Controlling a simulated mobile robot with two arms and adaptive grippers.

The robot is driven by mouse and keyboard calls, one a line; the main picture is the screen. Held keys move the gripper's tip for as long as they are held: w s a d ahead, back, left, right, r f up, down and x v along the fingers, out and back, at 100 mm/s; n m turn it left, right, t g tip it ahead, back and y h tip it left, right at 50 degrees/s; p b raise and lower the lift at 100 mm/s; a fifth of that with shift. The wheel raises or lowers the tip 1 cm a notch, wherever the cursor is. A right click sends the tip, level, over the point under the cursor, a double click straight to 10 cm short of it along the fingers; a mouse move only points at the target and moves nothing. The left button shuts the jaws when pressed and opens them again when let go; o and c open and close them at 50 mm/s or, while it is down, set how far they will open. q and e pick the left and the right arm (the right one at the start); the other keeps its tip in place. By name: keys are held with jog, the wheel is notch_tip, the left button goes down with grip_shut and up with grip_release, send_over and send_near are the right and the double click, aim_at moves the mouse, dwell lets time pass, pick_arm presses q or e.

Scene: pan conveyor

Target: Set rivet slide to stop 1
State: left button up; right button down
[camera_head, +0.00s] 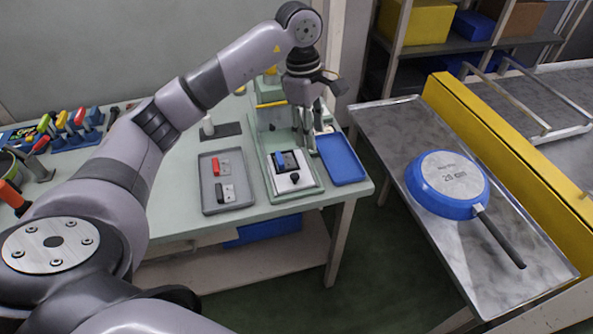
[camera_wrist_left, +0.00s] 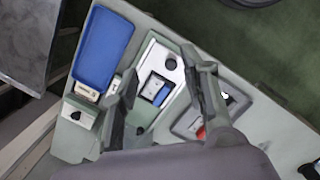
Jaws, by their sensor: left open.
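The green riveting fixture (camera_head: 310,188) stands on the table, with a white slide plate (camera_head: 296,182) at its front. A dark block (camera_head: 288,161) sits on the plate, and a black knob (camera_head: 295,178) is near its front end. In the left wrist view the plate (camera_wrist_left: 152,58) and its block with a blue part (camera_wrist_left: 158,89) show between my fingers. My left gripper (camera_head: 309,143) is open and empty above the rear of the fixture; its spread fingers also show in the left wrist view (camera_wrist_left: 160,88). I cannot make out the stop marks. My right gripper is not in view.
A grey tray (camera_head: 209,200) with a red-handled and a dark piece lies left of the fixture. An empty blue tray (camera_head: 341,158) lies right. A blue pan (camera_head: 447,184) rests on the metal conveyor table (camera_head: 391,141). Several tools stand at the far left.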

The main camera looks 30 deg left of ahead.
pick_arm(q)
jog(key=a+r+y, duration=0.2)
jog(key=a, duration=0.2)
jog(key=p, duration=0.3)
send_near(295, 175)
notch_tip(295, 175, down, 9)
jog(key=shift+w+a+r, duration=0.15)
jog(key=shift+r, duration=0.05)
jog(key=shift+c, duration=0.3)
jog(key=shift+c, duration=1.4)
grip_shut()
